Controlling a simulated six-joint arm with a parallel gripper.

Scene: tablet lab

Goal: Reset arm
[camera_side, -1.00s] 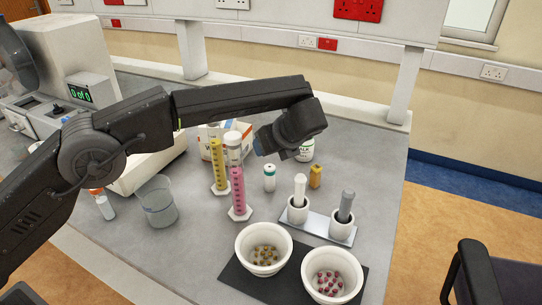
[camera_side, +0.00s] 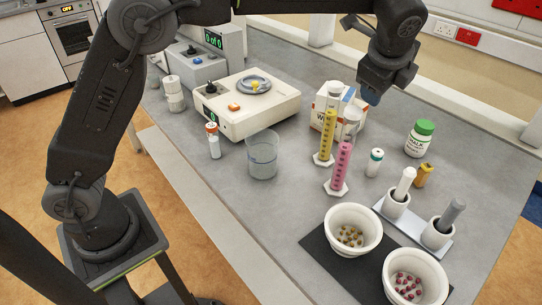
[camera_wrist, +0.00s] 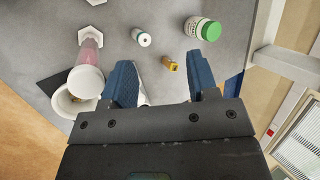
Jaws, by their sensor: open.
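In the side view my gripper (camera_side: 364,93) hangs at the end of the raised arm, above the bench and over the cylinders and carton. It touches nothing that I can see. Below the fingers in the wrist view lie a small yellow bottle (camera_wrist: 170,63), a white bottle with a green cap (camera_wrist: 202,28) and a small white vial (camera_wrist: 142,38).
A pink cylinder (camera_side: 341,165) and a yellow cylinder (camera_side: 326,135) stand upright near a carton (camera_side: 318,103). Two white bowls, one with brownish pellets (camera_side: 340,217) and one with red pellets (camera_side: 401,257), sit at the front. A beaker (camera_side: 262,160) and balance (camera_side: 270,117) stand left.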

